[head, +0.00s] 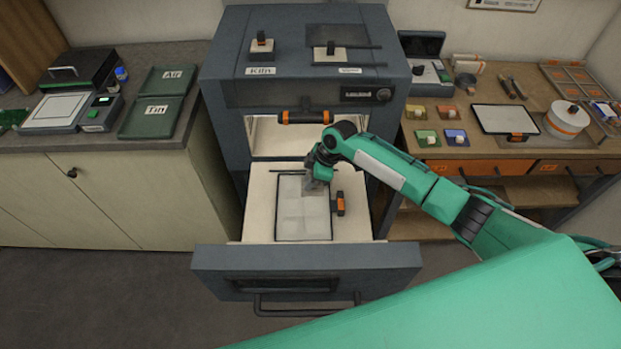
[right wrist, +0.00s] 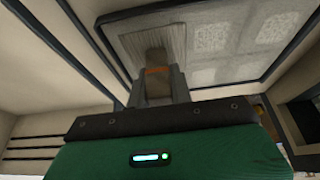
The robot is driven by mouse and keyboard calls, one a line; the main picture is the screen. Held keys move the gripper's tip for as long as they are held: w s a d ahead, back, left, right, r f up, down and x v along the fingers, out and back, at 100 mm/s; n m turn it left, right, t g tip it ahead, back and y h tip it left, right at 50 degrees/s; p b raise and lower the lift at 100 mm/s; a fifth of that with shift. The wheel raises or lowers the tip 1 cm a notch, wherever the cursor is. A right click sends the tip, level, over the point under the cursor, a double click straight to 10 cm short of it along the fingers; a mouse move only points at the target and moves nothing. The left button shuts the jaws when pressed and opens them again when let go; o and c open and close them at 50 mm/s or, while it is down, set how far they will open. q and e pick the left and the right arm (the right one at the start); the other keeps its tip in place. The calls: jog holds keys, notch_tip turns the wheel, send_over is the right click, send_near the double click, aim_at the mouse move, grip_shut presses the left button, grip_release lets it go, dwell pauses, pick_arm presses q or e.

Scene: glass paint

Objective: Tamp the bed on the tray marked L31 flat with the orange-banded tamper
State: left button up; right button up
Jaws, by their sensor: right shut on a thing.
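A dark-rimmed tray with a pale bed (head: 290,208) lies on the pulled-out kiln drawer. No L31 mark is readable on it. My right gripper (head: 318,180) is at the tray's upper right part. In the right wrist view my right gripper (right wrist: 158,90) is shut on the orange-banded tamper (right wrist: 157,70). The tamper's ribbed plate faces the bed (right wrist: 225,42), which shows several patterned square patches. Whether the plate touches the bed cannot be told. In the head view the tamper is mostly hidden by my gripper. My left gripper is not in view.
An orange-and-black handle (head: 340,203) sits at the tray's right side. The kiln (head: 300,80) stands open behind the drawer (head: 305,262). The left counter holds green trays marked Air and Tin (head: 155,118). The right bench holds small colored blocks (head: 455,137) and a white-topped tray (head: 505,119).

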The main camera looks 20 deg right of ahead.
dwell(0.5)
jog(key=shift+r+p, duration=1.05)
jog(key=shift+r, duration=0.05)
jog(key=shift+s+a+p, duration=0.1)
jog(key=shift+s+p, duration=0.3)
jog(key=shift+p, duration=0.05)
jog(key=s+p, duration=0.1)
jog(key=s, duration=0.1)
jog(key=s+a+p, duration=0.1)
jog(key=s+p, duration=0.1)
jog(key=shift+a+r, duration=0.1)
jog(key=shift+s+a+p, duration=0.15)
jog(key=shift+s+p, duration=0.15)
jog(key=shift+s, duration=0.3)
jog(key=shift+f, duration=0.3)
